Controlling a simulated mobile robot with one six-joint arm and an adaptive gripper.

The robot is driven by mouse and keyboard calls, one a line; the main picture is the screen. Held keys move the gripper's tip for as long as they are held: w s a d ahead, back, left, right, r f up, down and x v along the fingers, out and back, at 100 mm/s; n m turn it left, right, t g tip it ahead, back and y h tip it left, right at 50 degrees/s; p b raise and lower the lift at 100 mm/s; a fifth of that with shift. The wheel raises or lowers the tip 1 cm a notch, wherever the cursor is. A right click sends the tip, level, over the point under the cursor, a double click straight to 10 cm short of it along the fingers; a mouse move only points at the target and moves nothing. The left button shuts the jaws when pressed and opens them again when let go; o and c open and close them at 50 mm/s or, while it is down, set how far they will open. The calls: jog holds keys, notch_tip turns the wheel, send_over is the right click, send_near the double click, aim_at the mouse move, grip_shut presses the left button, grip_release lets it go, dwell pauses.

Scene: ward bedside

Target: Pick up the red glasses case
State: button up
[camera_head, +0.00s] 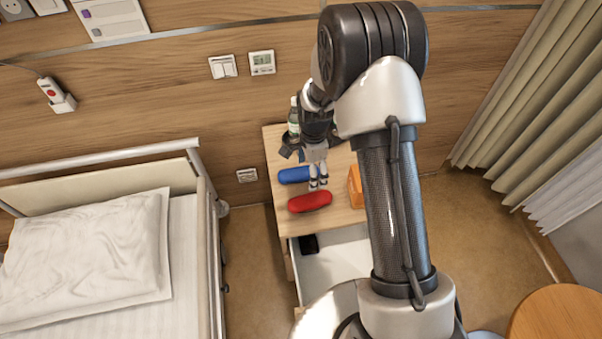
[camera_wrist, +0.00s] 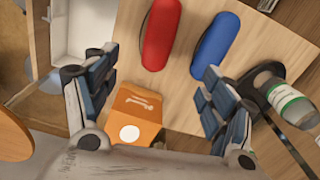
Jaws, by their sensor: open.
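The red glasses case (camera_head: 310,201) lies on the bedside cabinet top (camera_head: 277,139), near its front edge above the open drawer. It also shows in the wrist view (camera_wrist: 161,33), at the top, beyond my fingertips. A blue glasses case (camera_head: 295,175) lies beside it, apart, and shows in the wrist view (camera_wrist: 215,46) to its right. My gripper (camera_head: 318,183) is open and empty over the cabinet; in the wrist view its fingers (camera_wrist: 155,78) are spread wide, with neither case between them.
An orange box (camera_wrist: 137,113) stands on the cabinet between my fingers in the wrist view. A green-labelled bottle (camera_wrist: 288,99) stands at the right. The drawer (camera_head: 327,262) is open, with a dark object (camera_head: 309,244) inside. A bed (camera_head: 185,240) is at the left.

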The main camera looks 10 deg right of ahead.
jog(key=b, duration=0.3)
send_over(310, 198)
jog(key=f, duration=1.2)
jog(key=shift+s, duration=0.2)
jog(key=shift+w+f+b, duration=0.15)
jog(key=shift+f+b, duration=1)
jog(key=shift+f, duration=1.8)
jog(key=shift+r, duration=0.1)
jog(key=c, duration=1.2)
